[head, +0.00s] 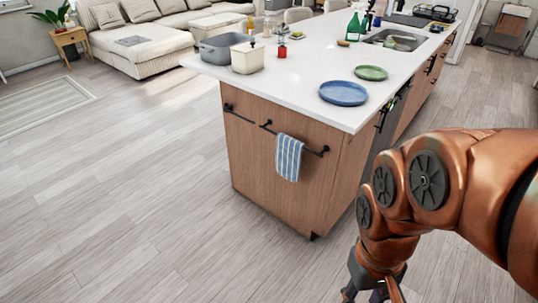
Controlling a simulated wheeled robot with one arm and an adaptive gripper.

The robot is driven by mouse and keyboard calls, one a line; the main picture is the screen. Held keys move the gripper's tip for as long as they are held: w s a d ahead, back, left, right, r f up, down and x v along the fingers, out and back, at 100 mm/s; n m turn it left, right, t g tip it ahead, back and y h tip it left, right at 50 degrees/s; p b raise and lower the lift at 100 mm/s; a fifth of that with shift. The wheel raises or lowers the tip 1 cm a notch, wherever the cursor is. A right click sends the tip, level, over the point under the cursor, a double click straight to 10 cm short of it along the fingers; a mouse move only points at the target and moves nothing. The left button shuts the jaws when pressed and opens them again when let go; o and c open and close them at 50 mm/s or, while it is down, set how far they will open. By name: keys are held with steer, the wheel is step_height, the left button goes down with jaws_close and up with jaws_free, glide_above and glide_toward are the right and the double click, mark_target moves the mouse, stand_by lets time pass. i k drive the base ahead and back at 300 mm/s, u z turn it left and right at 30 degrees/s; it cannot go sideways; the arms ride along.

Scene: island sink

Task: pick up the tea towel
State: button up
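The tea towel (289,158) is blue and white striped. It hangs folded over the dark rail (312,150) on the near end panel of the kitchen island (283,108). My gripper (372,296) is at the bottom edge of the head view, right of the towel, nearer to me and apart from it. Its fingers are partly cut off by the frame edge, so I cannot tell how far they are open. Nothing shows in it in the visible part.
On the white worktop stand a blue plate (343,93), a green plate (370,72), a grey tub (222,47) and a cream container (247,57). The sink (394,39) is farther back. Wooden floor (130,190) left and in front of the island is clear.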

mark_target(288, 150)
steer(key=u, duration=0.1)
steer(key=i, duration=0.6)
steer(key=u, duration=0.6)
steer(key=i, duration=0.75)
steer(key=u, duration=0.25)
